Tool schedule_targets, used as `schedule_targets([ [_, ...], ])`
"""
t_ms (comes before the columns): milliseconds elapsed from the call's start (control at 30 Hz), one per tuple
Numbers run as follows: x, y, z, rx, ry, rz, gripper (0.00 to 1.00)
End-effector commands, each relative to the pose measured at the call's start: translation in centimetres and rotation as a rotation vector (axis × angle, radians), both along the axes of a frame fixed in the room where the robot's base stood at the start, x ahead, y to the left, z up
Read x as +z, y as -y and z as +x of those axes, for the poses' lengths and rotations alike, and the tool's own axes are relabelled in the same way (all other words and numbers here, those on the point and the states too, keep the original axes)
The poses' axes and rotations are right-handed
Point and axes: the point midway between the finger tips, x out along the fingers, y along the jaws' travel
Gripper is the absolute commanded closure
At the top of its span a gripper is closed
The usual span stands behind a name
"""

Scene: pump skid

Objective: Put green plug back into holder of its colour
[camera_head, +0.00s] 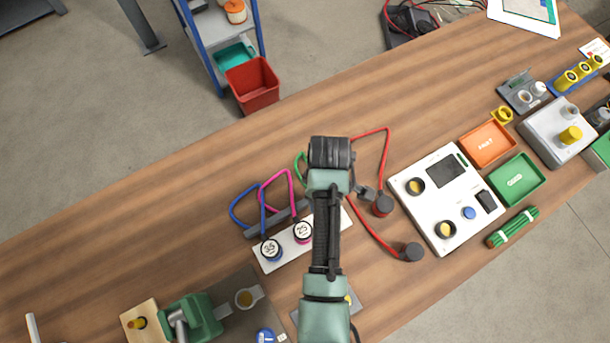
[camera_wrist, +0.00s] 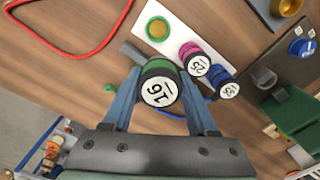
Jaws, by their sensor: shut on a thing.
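The green plug (camera_wrist: 158,84), black with a green band and a white "16" cap, is between the two fingers of my gripper (camera_wrist: 155,95). My gripper is shut on it. The white holder strip (camera_wrist: 176,33) lies beyond the plug in the wrist view. It has one empty yellow-lined socket (camera_wrist: 157,28); the pink "25" plug (camera_wrist: 195,58) and the blue "35" plug (camera_wrist: 224,82) sit in it. In the head view the holder (camera_head: 270,264) is partly covered by my arm, and my gripper and the green plug are hidden. A bit of green cable (camera_head: 301,160) shows there.
A red cable (camera_head: 386,150) with dark plugs (camera_head: 411,252) runs right of my arm, beside a white meter box (camera_head: 437,205). Orange (camera_head: 487,143) and green (camera_head: 515,180) trays stand further right. A green pump (camera_head: 193,318) is at lower left. The left bench is clear.

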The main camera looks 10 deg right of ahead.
Motion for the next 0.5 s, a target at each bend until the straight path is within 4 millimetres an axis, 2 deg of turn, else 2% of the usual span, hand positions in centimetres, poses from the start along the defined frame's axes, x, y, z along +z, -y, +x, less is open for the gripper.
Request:
schedule_targets([
  [33,0.5,0.7,-0.4,0.064,-0.003,0.001,1.00],
  [200,0.0,2.4,-1.3,0.280,-0.002,0.001,1.00],
  [500,-0.8,3.6,-2.1,0.451,0.001,0.000,1.00],
])
